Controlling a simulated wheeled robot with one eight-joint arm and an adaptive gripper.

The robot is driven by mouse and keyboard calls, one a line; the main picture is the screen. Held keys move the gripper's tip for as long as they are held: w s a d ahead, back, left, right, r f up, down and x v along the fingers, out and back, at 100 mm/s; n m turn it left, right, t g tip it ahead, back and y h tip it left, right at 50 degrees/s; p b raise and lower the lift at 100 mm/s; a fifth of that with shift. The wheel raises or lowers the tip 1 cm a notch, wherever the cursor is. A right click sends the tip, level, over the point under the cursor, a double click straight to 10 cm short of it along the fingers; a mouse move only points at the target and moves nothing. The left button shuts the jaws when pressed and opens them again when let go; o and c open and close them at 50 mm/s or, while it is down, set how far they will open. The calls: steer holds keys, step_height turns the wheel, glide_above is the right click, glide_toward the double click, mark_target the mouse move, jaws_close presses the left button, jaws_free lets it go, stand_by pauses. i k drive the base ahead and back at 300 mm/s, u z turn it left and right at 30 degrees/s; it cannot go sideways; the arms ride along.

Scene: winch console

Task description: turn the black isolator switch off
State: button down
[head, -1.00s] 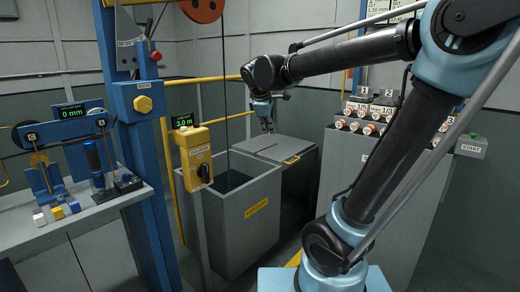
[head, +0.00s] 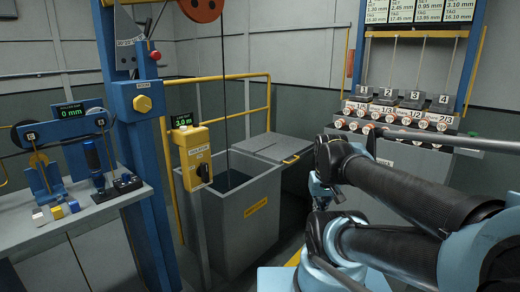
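The box stands right of the blue post and carries a green display reading 3.0 m. My gripper (head: 321,203) is at the lower middle right, well to the right of the knob and apart from it. It is small and partly covered by my own arm. I cannot make out its fingers clearly.
A grey open bin (head: 240,215) and yellow railing (head: 222,119) stand beside the yellow box. A bench (head: 85,213) with a gauge is at left. A numbered console (head: 395,125) stands at back right.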

mark_target(203, 171)
steer(key=u, duration=0.25)
steer(key=k, duration=1.85)
steer(key=z, duration=0.55)
steer(key=i, duration=1)
steer(key=u, duration=0.05)
